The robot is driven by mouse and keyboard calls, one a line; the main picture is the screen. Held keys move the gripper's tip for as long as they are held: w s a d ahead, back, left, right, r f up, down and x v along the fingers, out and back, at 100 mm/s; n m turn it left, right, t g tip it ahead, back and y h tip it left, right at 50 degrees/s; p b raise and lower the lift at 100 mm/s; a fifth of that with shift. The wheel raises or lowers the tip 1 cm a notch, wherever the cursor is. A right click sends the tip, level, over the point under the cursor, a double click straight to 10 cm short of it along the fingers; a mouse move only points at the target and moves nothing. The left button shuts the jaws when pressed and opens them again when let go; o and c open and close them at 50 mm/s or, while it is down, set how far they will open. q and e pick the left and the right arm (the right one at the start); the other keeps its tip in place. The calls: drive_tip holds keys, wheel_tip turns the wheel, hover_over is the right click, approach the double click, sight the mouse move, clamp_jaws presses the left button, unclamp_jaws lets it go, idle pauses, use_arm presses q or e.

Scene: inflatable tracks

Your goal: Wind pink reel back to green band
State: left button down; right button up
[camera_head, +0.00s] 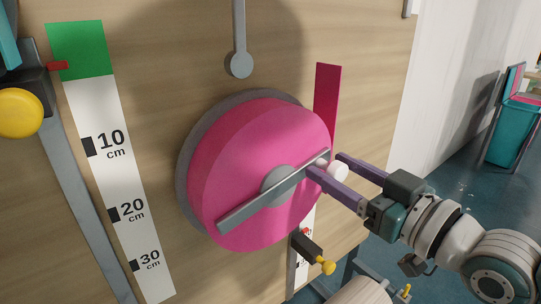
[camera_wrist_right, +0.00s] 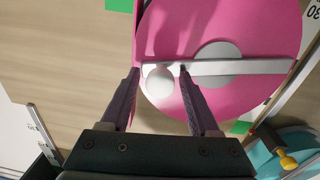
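The pink reel (camera_head: 235,165) is mounted on the wooden board, with a grey crank bar (camera_head: 250,203) across its grey hub. A white knob (camera_head: 338,172) sits at the bar's upper right end; it also shows in the right wrist view (camera_wrist_right: 159,85). My right gripper (camera_head: 327,164) has its purple fingers on either side of the knob. In the right wrist view (camera_wrist_right: 159,73) gaps show beside the knob, so the fingers look open around it. A green band (camera_head: 82,50) tops the left scale. My left gripper is not in view.
A red pointer (camera_head: 57,65) lies beside the green band, near a yellow knob (camera_head: 20,112). A pink strip (camera_head: 326,100) stands behind the reel. A black slider (camera_head: 305,246) with a yellow knob is below right. A grey lever (camera_head: 239,45) hangs above the reel.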

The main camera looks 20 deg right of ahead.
clamp_jaws()
idle(1.2)
